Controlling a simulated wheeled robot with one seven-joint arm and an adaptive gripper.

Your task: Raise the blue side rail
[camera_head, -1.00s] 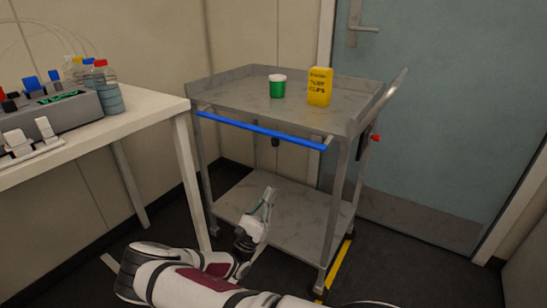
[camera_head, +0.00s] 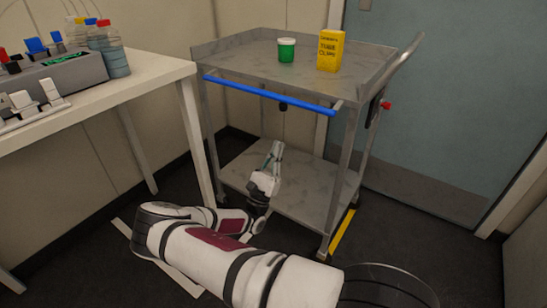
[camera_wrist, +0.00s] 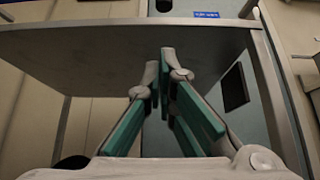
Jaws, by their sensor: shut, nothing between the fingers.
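The blue side rail (camera_head: 265,98) is a thin bar along the near side of the grey cart's top tray (camera_head: 240,52). It hangs low, just below the tray's edge, on short end brackets. My gripper (camera_head: 277,146) is below the rail, pointing up, and appears in front of the lower shelf. It is apart from the rail. In the wrist view its teal-padded fingers (camera_wrist: 163,62) are together and hold nothing. The underside of a cart panel (camera_wrist: 90,45) shows behind and above them. The rail cannot be made out clearly there.
A green white-lidded jar (camera_head: 286,50) and a yellow box (camera_head: 330,50) stand on the tray. The cart's lower shelf (camera_head: 310,190) is empty. A white table (camera_head: 150,82) with a device and bottles stands left. A bin-like round rim (camera_head: 385,270) shows at lower right.

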